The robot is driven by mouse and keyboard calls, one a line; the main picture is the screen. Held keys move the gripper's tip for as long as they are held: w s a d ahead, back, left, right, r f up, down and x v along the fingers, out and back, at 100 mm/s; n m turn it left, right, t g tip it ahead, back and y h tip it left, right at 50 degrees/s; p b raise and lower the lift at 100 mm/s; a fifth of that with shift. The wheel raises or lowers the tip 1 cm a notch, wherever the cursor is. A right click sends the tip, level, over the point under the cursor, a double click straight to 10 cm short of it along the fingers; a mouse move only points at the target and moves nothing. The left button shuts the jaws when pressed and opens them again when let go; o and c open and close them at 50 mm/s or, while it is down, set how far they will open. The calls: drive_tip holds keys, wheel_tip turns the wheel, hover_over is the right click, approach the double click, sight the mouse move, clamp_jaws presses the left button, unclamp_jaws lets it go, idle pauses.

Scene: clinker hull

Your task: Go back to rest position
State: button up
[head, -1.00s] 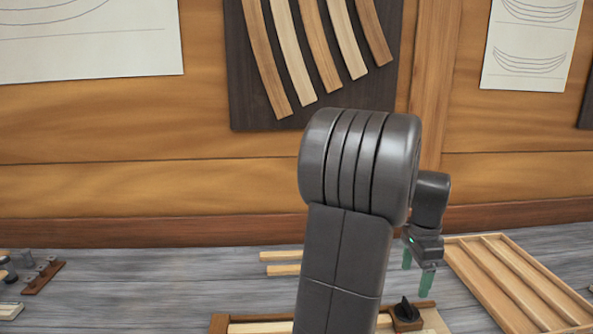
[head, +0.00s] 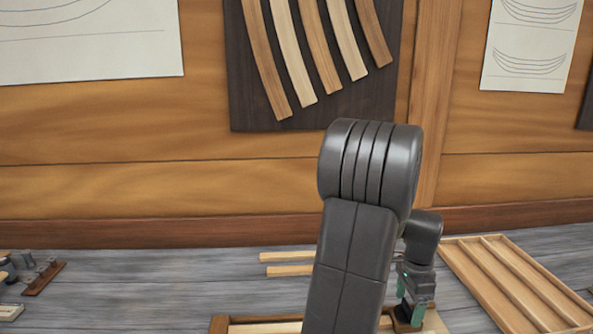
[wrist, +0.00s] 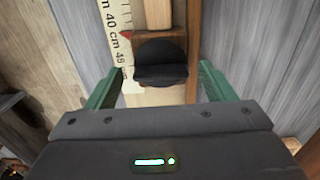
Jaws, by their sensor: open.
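My gripper (head: 409,300) is open, with its two green fingers pointing down at the right end of a long wooden jig (head: 219,324). It also shows in the wrist view (wrist: 158,70), with the fingers apart. A black rounded piece (wrist: 160,60) on the jig appears between the fingers in the wrist view. I cannot tell whether the fingers touch it. In the head view the gripper partly covers this piece. My arm hides the middle of the jig.
A wooden tray with long slots (head: 470,265) lies to the right of my gripper. Two pale strips (head: 290,270) lie behind the jig. A small rack (head: 45,277) stands at far left. A ruler (wrist: 118,40) runs along the jig. The left bench is mostly clear.

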drive_tip(key=n, duration=0.4)
drive_tip(key=shift+r+n, duration=0.2)
drive_tip(key=shift+n, duration=0.2)
drive_tip(key=n, duration=0.5)
drive_tip(key=shift+n+b, duration=0.3)
drive_tip(key=n, duration=0.5)
drive_tip(key=n+b, duration=0.1)
drive_tip(key=n, duration=0.4)
drive_tip(key=shift+r, duration=0.1)
